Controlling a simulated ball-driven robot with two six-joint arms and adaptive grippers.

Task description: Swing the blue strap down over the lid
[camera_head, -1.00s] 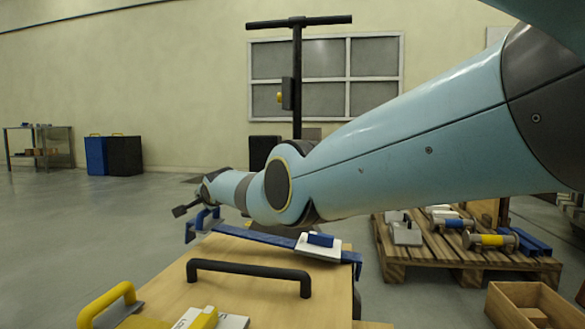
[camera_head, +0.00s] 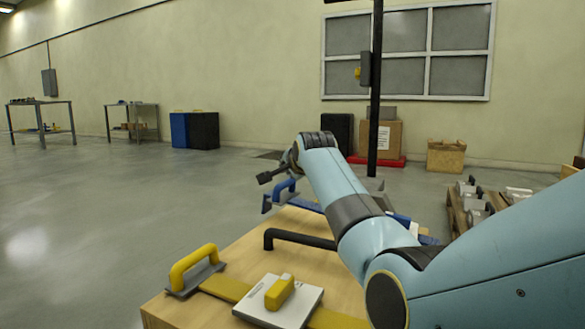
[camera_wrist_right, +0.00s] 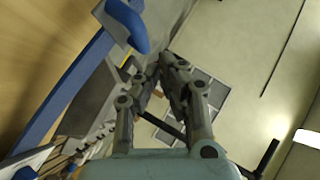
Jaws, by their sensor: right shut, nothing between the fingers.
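The wooden lid (camera_head: 245,248) has a black bar handle (camera_head: 300,238) in its middle. The blue strap (camera_head: 305,203) runs across the lid's far end, partly behind my right arm; I cannot tell whether it lies flat. Its blue handle (camera_head: 284,188) is at the lid's far left edge. The strap (camera_wrist_right: 72,85) and blue handle (camera_wrist_right: 124,24) also show in the right wrist view. My right gripper (camera_head: 265,178) is shut and empty, just above and left of the blue handle. Its fingers (camera_wrist_right: 165,66) are apart from the handle in the wrist view. My left gripper is not in view.
A yellow strap (camera_head: 225,288) with a yellow handle (camera_head: 192,265) and white block (camera_head: 278,303) crosses the lid's near part. A pallet (camera_head: 458,212) with parts stands at right. Cartons (camera_head: 445,156) stand behind.

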